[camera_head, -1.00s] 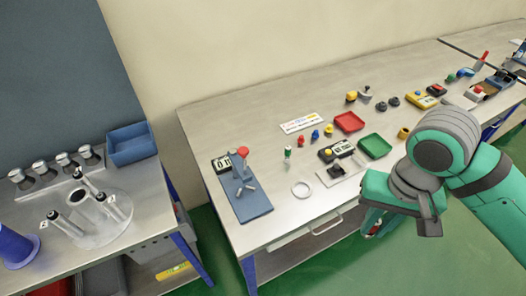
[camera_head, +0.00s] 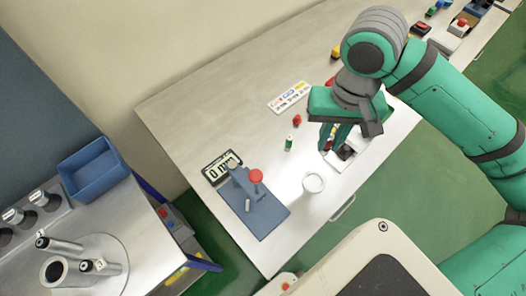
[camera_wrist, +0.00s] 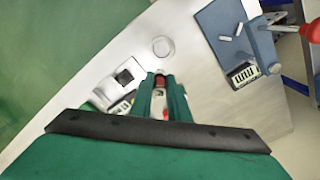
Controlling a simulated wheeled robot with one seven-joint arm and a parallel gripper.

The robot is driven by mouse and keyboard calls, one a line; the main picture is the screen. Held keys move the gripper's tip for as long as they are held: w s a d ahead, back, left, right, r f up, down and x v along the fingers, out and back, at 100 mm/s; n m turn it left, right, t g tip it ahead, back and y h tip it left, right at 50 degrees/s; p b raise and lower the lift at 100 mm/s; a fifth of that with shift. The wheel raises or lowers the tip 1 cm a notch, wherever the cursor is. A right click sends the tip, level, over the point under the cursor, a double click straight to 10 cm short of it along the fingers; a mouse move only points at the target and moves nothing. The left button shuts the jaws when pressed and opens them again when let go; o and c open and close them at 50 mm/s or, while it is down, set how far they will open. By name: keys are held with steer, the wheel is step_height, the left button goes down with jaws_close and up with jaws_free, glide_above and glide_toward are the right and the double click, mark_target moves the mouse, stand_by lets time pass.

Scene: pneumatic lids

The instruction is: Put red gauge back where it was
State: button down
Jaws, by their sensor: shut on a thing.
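My gripper (camera_head: 331,148) is over the workbench, beside the white plate fixture, in the head view. In the wrist view my gripper (camera_wrist: 160,88) is shut on a small red-topped thing (camera_wrist: 160,80), which looks like the red gauge; its lower part is mostly hidden between the fingers.
A blue stand (camera_head: 262,212) with a red knob (camera_head: 256,176) and a digital display (camera_head: 221,167) sits at the bench's left end. A white ring (camera_head: 314,183), a green piece (camera_head: 289,143) and a red piece (camera_head: 297,120) stand nearby. A label card (camera_head: 289,97) lies behind.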

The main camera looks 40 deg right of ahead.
steer(key=w+a+f, duration=0.2)
steer(key=w+f, duration=0.1)
steer(key=w+a+f, duration=0.6)
steer(key=w, duration=0.1)
steer(key=shift+f, duration=0.1)
steer(key=shift+w+a+f, duration=0.1)
steer(key=shift+f, duration=1.6)
steer(key=shift+f, duration=0.1)
steer(key=c, duration=1.7)
jaws_free()
step_height(320, 180, up, 12)
steer(key=shift+r, duration=0.1)
